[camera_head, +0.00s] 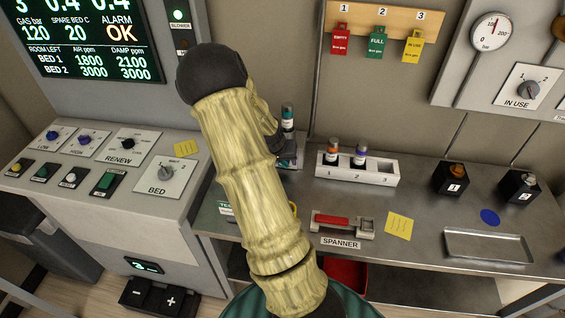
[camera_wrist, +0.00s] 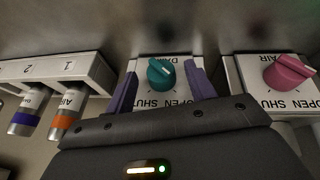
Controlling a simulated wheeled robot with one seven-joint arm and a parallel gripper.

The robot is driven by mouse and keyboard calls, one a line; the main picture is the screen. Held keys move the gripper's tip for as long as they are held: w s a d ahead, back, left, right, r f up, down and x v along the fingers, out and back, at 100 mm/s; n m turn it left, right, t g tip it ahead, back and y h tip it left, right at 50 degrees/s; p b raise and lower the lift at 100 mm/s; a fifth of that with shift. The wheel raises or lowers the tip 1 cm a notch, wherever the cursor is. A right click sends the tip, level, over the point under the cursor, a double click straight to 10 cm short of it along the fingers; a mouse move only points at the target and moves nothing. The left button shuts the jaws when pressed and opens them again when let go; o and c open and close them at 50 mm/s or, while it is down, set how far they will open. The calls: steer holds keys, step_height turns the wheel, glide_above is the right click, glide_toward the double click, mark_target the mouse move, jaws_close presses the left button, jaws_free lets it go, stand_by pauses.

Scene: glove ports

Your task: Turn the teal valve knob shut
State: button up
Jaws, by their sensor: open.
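The teal valve knob (camera_wrist: 161,73) shows in the wrist view on a white plate with OPEN and SHUT lettering. A pale mark shows on its face, but I cannot tell surely which word it points to. My gripper (camera_wrist: 160,82) has its purple fingers apart, one on each side of the knob as seen there. I see no clear contact with the knob. In the head view my sleeved arm hides the gripper, and I cannot make out the teal knob.
A pink knob (camera_wrist: 288,73) on a similar plate is close at right in the wrist view. A white rack (camera_wrist: 88,68) with two vials is at left. In the head view, a spanner holder (camera_head: 343,224), yellow note (camera_head: 399,226) and metal tray (camera_head: 488,259) are on the bench.

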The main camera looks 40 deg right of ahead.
steer(key=shift+d+f, duration=0.2)
steer(key=shift+f, duration=0.2)
steer(key=shift+c, duration=0.4)
steer(key=c, duration=0.9)
